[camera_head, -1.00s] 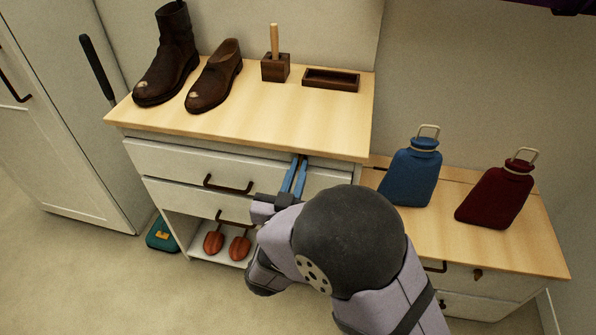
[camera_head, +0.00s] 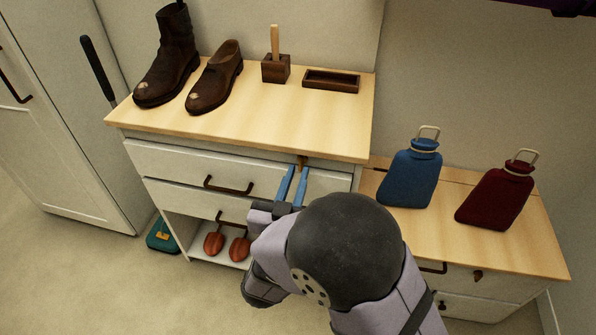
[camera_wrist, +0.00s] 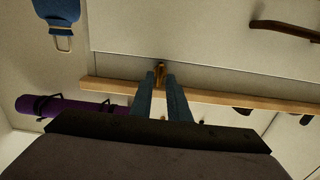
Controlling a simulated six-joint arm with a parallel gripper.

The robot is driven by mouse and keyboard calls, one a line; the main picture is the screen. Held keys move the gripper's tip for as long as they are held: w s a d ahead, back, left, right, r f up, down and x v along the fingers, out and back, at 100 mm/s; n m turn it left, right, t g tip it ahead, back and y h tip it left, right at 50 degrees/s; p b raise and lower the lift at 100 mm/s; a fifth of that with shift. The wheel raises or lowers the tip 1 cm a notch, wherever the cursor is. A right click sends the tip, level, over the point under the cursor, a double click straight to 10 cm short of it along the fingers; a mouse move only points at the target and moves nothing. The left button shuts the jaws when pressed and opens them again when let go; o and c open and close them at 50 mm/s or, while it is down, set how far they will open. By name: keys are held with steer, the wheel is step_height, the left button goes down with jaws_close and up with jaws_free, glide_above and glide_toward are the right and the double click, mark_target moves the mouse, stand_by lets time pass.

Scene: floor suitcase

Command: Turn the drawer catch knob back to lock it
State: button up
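The small brown catch knob (camera_head: 303,160) sits on the white front strip just under the wooden top, above the top drawer (camera_head: 215,172). That drawer looks closed. The wrist view shows the fingers (camera_wrist: 161,82) spread as well.
Brown shoes (camera_head: 213,78), a brush holder (camera_head: 275,68) and a wooden tray (camera_head: 331,80) stand on the cabinet top. A blue bottle (camera_head: 409,178) and a dark red bottle (camera_head: 496,194) stand on the lower cabinet at right. The drawer handle (camera_head: 228,185) juts out left of my gripper.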

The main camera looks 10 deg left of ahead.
steer(key=s, duration=0.5)
steer(key=shift+s, duration=0.2)
steer(key=shift+g+y, duration=0.4)
steer(key=shift+g, duration=0.2)
steer(key=w+r+p, duration=0.2)
steer(key=r, duration=0.1)
steer(key=w+r+p, duration=0.2)
steer(key=p, duration=0.1)
steer(key=w+d+r+p, duration=0.1)
steer(key=w+r+p, duration=0.1)
steer(key=r+p, duration=0.1)
steer(key=shift+w+r, duration=0.25)
steer(key=shift+r, duration=0.1)
steer(key=w+d+r+g+y+p, duration=0.2)
steer(key=d+g+p, duration=0.25)
steer(key=p, duration=0.35)
steer(key=s+d+r+g+h+p, duration=0.1)
steer(key=s+d+r+g+p, duration=0.1)
steer(key=s+d+g+p, duration=0.2)
steer(key=s+d+r+g+h+p, duration=0.1)
steer(key=s+d+r+g+p, duration=0.2)
steer(key=s+d, duration=0.7)
steer(key=s+d+r+g+p, duration=0.2)
steer(key=s+d+g+p, duration=0.3)
steer(key=s+d+p, duration=0.2)
steer(key=shift+d+r+h, duration=0.3)
steer(key=shift+h, duration=0.1)
